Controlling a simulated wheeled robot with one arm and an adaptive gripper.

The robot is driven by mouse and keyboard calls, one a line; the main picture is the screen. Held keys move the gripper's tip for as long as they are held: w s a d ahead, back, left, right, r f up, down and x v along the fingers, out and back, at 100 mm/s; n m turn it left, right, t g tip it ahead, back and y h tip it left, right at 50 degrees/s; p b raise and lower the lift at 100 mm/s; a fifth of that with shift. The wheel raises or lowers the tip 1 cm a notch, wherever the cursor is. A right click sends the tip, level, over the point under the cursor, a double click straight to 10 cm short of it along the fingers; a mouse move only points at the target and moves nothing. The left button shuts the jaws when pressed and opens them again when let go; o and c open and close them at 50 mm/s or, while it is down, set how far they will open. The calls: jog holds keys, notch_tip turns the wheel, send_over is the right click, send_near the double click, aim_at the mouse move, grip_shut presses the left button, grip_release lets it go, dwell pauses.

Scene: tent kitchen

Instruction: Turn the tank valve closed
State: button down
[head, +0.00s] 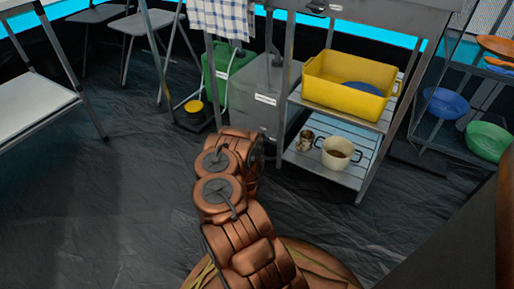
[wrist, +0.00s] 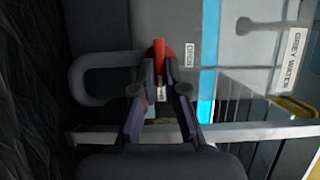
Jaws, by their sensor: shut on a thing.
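In the wrist view my gripper (wrist: 160,80) is shut on a red valve handle (wrist: 159,50), which stands up between the fingertips. A dark curved pipe or bar (wrist: 85,72) is to the left of it. The grey tank (wrist: 240,45) with a "GREY WATER" label (wrist: 295,48) fills the right side of this view. In the head view the grey tank (head: 262,82) stands under the counter, and my arm reaches to its lower front. The fingers and the valve are hidden behind my arm there.
A green container (head: 222,72) stands left of the tank. To its right, a shelf rack holds a yellow bin (head: 348,88) and a cream pot (head: 338,153). A side rack carries blue (head: 446,103) and green bowls (head: 489,142). The dark floor (head: 110,190) at left is clear.

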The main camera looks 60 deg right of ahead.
dwell(0.5)
jog(key=c, duration=1.2)
grip_release()
jog(key=shift+v, duration=5.9)
